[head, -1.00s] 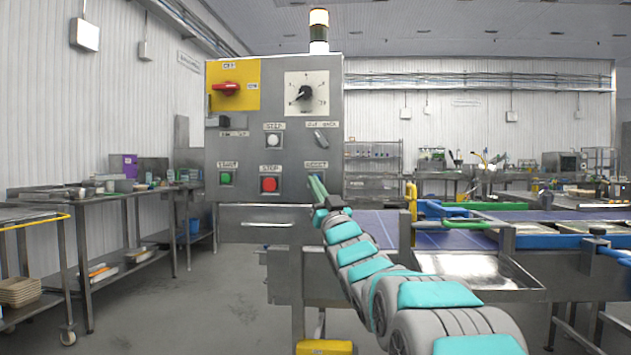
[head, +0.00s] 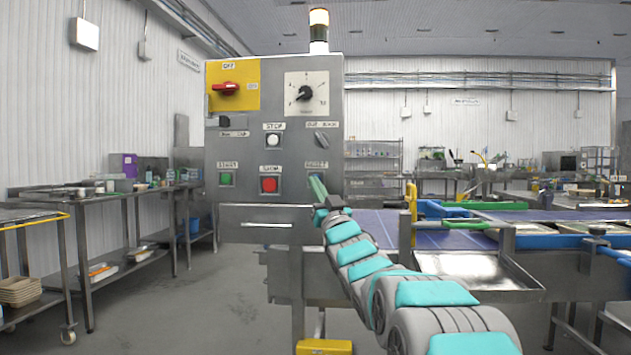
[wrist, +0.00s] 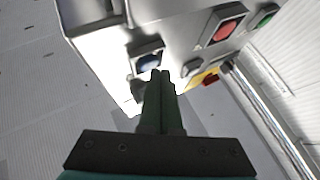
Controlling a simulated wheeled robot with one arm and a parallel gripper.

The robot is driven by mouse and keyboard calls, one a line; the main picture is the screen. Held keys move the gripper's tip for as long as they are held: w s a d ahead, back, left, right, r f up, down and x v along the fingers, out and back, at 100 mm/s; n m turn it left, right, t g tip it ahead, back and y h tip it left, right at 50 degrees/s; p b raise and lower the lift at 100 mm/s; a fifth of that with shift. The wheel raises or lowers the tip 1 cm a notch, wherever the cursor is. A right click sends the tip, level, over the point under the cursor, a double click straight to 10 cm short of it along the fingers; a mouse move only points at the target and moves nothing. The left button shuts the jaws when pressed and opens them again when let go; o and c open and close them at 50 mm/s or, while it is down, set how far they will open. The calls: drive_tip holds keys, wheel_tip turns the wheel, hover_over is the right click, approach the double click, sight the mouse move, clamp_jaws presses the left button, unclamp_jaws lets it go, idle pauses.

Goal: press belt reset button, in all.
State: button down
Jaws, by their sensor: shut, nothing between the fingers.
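The grey control panel (head: 240,198) stands ahead of me. Its reset button (wrist: 149,62) shows blue in a dark square frame in the wrist view. In the head view my gripper hides most of that button, below its label (head: 317,164). My gripper (head: 316,180) is shut and empty, its green fingers pointing at the panel. In the wrist view the closed fingertips (wrist: 160,76) overlap the lower edge of the blue button. I cannot tell whether they touch it.
On the same panel are a red button (head: 269,185), a green button (head: 225,179), a white button (head: 273,141), a selector switch (head: 320,138), a dial (head: 305,93) and a red switch (head: 226,87) on yellow. A conveyor (head: 450,240) with a metal tray (head: 478,270) lies right.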

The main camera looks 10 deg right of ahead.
drive_tip(key=shift+w+d, duration=0.15)
drive_tip(key=shift+w, duration=0.3)
idle(0.6)
drive_tip(key=shift+s, duration=0.1)
drive_tip(key=shift+s+a, duration=0.3)
drive_tip(key=shift+s, duration=0.45)
drive_tip(key=shift+s+b, duration=0.1)
drive_tip(key=shift+b, duration=0.25)
drive_tip(key=s, duration=0.1)
drive_tip(key=s+a+b, duration=0.1)
drive_tip(key=s, duration=0.1)
drive_tip(key=s+b, duration=0.1)
drive_tip(key=shift+s+a, duration=0.25)
idle(0.5)
